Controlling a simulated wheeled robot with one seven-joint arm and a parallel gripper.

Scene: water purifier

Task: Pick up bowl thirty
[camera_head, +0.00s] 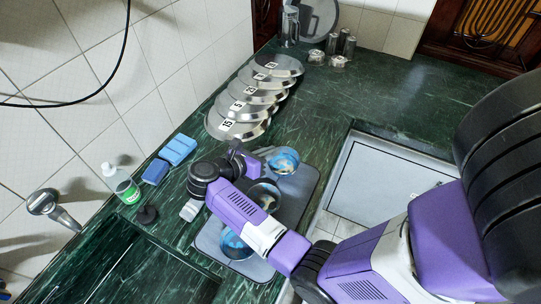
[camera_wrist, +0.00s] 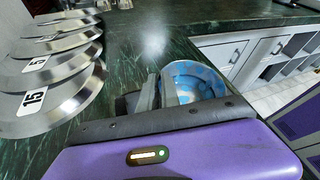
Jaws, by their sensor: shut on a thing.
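A blue-and-white bowl (camera_head: 284,161) is at the far end of a grey mat (camera_head: 305,186). It also shows in the wrist view (camera_wrist: 197,78), right of my fingers. My gripper (camera_head: 256,160) is at this bowl's left side. In the wrist view, my gripper's fingers (camera_wrist: 160,92) are close together at the bowl's near-left rim, shut on it. I cannot tell whether the bowl is clear of the mat. Two more bowls, a middle one (camera_head: 266,191) and a near one (camera_head: 234,245), are on the mat, partly hidden by my arm. No number is readable on any bowl.
Numbered metal plates (camera_head: 238,127) stand in a row beyond my gripper. Blue sponges (camera_head: 178,149) and a green-labelled bottle (camera_head: 122,185) are at left. A faucet (camera_head: 50,205) is at the lower left. Metal containers (camera_head: 340,45) are at the back. The counter right of the plates is clear.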

